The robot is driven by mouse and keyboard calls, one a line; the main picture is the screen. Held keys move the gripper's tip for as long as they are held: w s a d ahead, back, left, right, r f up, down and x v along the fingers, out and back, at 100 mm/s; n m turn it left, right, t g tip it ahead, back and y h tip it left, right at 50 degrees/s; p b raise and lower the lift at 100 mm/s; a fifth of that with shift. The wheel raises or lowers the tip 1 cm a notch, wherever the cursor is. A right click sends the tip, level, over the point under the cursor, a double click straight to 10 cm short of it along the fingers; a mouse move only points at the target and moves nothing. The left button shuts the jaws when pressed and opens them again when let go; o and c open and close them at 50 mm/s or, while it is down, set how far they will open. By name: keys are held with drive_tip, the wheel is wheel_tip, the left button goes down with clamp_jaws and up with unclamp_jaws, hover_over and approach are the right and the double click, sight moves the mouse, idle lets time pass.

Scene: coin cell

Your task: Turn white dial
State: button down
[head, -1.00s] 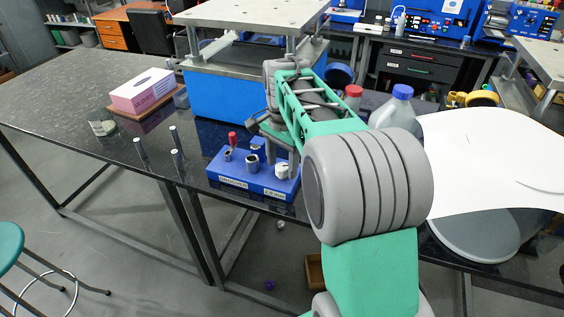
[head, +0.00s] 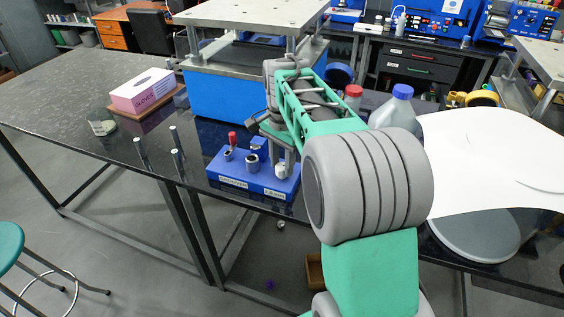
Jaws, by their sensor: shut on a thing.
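The white dial (head: 282,171) sits at the right end of a blue box (head: 240,182) on the dark table. Only part of the dial shows below my gripper (head: 283,160). My gripper points down over it, and its jaws are shut on the dial. The fingertips are small and partly hidden by my green and grey arm. The box also carries a red-topped part (head: 232,138) and dark round fittings to the left of the dial. White labels run along its front face.
A blue press with a metal top (head: 245,14) stands behind the box. A glove box (head: 142,92) and a glass jar (head: 102,126) are to the left. Metal posts (head: 176,158) stand near the front edge. Bottles (head: 391,110) and a white sheet (head: 490,160) are to the right.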

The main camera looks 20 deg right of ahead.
sight(282, 166)
drive_tip(key=shift+n, duration=0.3)
drive_tip(key=n+p, duration=0.1)
drive_tip(key=n, duration=0.5)
drive_tip(key=shift+r+p, duration=0.1)
drive_tip(key=shift+p, duration=0.2)
drive_tip(key=n, duration=0.5)
drive_tip(key=shift+n+p, duration=0.4)
drive_tip(key=c, duration=0.9)
unclamp_jaws()
drive_tip(key=shift+c, duration=0.2)
wheel_tip(282, 166, up, 8)
drive_tip(key=shift+f, duration=0.15)
